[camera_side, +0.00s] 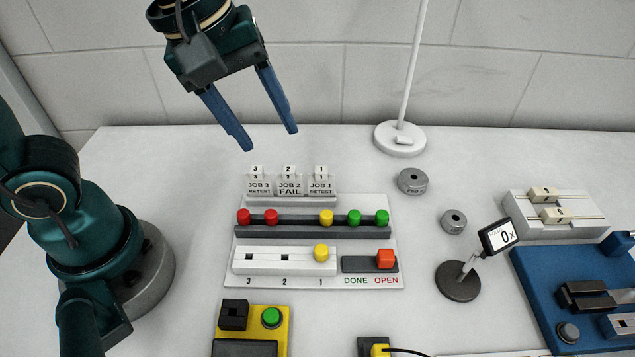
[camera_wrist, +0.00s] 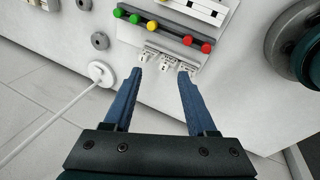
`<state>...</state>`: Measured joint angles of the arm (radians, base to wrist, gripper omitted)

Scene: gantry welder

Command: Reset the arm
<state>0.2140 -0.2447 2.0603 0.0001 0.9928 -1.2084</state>
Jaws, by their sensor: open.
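My gripper (camera_side: 266,140) hangs in the air above the back of the table, left of centre in the side view. Its two blue fingers are spread apart with nothing between them. In the wrist view my gripper (camera_wrist: 160,72) points toward the white board's job cards. The board (camera_side: 392,270) stands in front of and below it, apart from the fingers. It holds cards marked JOB 3 RETEST, JOB 2 FAIL and JOB 1 RETEST (camera_side: 320,188), a rail of red, yellow and green pegs, a yellow peg (camera_side: 321,252) at slot 1, and an orange block (camera_side: 386,258) over OPEN.
A white lamp stand (camera_side: 400,138) rises at the back. A yellow button box (camera_side: 284,330) is in front.

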